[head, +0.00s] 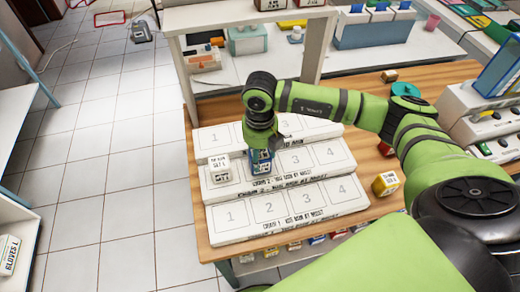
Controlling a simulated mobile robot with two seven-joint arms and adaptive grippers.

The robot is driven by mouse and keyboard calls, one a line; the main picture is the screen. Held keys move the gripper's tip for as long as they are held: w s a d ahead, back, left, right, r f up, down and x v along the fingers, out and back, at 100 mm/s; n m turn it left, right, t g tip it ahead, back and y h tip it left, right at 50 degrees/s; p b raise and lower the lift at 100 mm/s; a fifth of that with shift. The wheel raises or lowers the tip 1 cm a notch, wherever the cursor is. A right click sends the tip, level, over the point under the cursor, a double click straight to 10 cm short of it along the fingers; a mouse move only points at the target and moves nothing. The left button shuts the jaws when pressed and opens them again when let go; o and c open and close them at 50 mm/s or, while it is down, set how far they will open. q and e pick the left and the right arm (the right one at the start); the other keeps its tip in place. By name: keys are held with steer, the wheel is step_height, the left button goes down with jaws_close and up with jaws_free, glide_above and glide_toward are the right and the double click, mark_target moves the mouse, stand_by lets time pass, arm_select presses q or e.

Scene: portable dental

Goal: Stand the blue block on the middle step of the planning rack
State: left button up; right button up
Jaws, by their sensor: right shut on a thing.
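The planning rack (305,201) is a white stepped stand on the wooden table, with three steps and numbered squares. The blue block (262,163) is at the middle step, around its second square. My right gripper (262,145) points down from above and is shut on the blue block's top. Whether the block's base touches the step cannot be told. A white block (219,168) with dark print stands on the middle step's first square, just left of the blue block. My left gripper is not in view.
A yellow block (385,183) lies on the table right of the rack. Another small block (389,75) and a teal round item (405,89) are farther back. A white shelf (245,15) stands behind the rack. White boxes (480,110) line the right side.

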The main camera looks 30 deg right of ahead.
mark_target(260, 154)
steer(key=shift+f, duration=0.15)
steer(key=o, duration=1.6)
steer(key=shift+c, duration=0.2)
steer(key=shift+r, duration=0.4)
step_height(260, 154, up, 12)
steer(key=b, duration=0.3)
steer(key=shift+f+b, duration=0.2)
steer(key=shift+b, duration=0.2)
